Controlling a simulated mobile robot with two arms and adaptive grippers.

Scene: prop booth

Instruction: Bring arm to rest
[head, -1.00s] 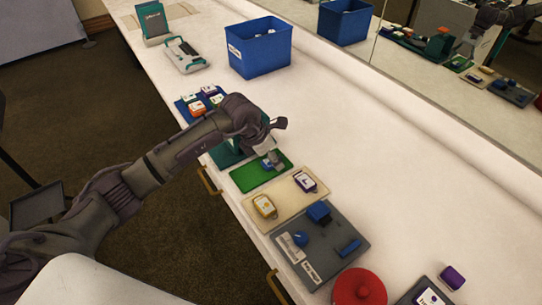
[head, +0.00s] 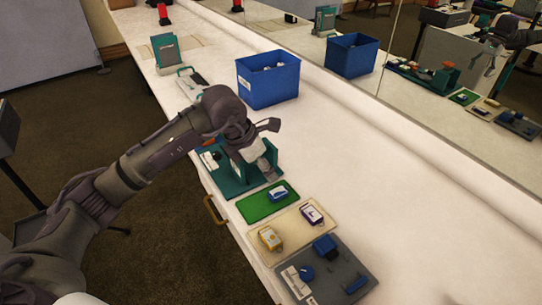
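My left arm reaches in from the left, and its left gripper (head: 268,143) hangs above the counter by the teal fixture (head: 232,180). Its fingers appear spread, with nothing seen between them. A small blue and white item (head: 279,193) lies on the green mat (head: 256,210), apart from the gripper. The gripper and wrist hide part of the teal fixture. My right gripper is not in view.
The cream tray (head: 284,245) holds a yellow item (head: 270,238) and a purple-white item (head: 311,214). The grey tray (head: 345,262) holds blue pieces. A blue bin (head: 268,80) stands behind. A mirror (head: 450,110) lines the wall. The counter's right side is clear.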

